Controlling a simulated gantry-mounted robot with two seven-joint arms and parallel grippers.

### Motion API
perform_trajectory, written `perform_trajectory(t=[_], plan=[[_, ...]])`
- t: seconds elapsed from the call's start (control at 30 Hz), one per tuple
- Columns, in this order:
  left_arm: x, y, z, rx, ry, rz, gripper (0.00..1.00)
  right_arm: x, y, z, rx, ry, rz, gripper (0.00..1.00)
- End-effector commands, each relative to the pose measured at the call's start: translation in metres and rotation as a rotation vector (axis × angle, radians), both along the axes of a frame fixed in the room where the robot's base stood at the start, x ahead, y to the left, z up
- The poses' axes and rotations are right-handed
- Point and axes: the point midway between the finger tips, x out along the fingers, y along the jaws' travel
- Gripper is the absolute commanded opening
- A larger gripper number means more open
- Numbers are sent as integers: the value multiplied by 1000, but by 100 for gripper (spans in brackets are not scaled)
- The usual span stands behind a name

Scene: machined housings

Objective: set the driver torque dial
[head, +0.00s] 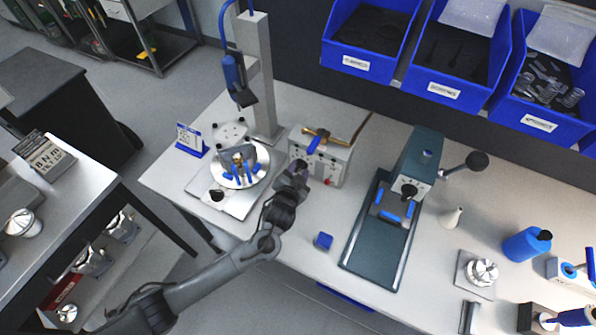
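My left arm reaches up from the bottom left. Its gripper (301,169) is at the lower left of the front face of a pale box (333,172), which has a brass fitting and a blue lever on top. A small dark purplish part shows at the fingertips. I cannot tell if it is a dial or whether the fingers grip it. A dark round knob-like part (299,152) shows just above the gripper. A blue and black driver (237,78) hangs by a blue cable beside a grey post. No dial is clearly visible on it. My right gripper is out of view.
Left of the gripper, a round plate (258,172) holds a metal part with blue pieces. A green press (421,160) stands to the right. Blue bins (361,66) hang at the back.

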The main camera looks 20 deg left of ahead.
Motion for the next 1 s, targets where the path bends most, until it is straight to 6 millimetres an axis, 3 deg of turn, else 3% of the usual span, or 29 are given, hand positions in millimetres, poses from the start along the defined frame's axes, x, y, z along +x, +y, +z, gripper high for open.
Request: perform_trajectory(t=[0.03, 0.23, 0.67, 1.0], plan=[[0, 0, 0, 0, 0, 0, 32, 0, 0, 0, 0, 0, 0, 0], [0, 0, 0, 0, 1, 1, 1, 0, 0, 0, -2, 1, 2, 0], [-1, 1, 1, -49, 9, 1, 0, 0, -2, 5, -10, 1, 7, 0], [0, 4, 3, -262, 34, 3, 0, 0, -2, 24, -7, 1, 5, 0]])
